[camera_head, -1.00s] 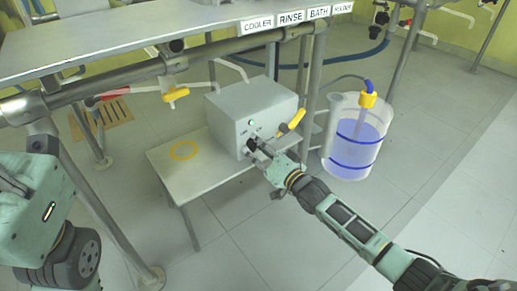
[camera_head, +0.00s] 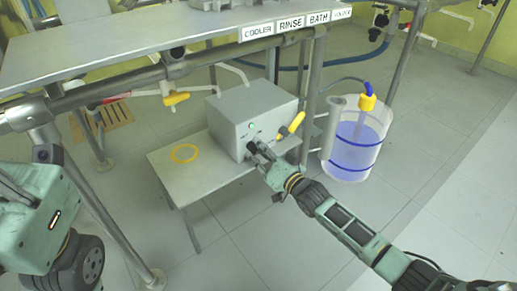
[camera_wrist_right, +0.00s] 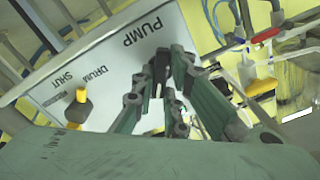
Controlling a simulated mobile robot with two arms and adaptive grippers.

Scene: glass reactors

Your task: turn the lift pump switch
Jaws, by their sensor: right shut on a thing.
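The grey pump box (camera_head: 250,112) stands on a low grey table under the bench. A green light (camera_head: 251,126) shows on its front, and the dark switch below it is mostly hidden by my right gripper. My right gripper (camera_head: 256,148) reaches the box's front from the lower right, its fingers at the switch.
A clear tank (camera_head: 352,150) of blue liquid stands right. A yellow ring (camera_head: 184,153) marks the low table (camera_head: 205,180).

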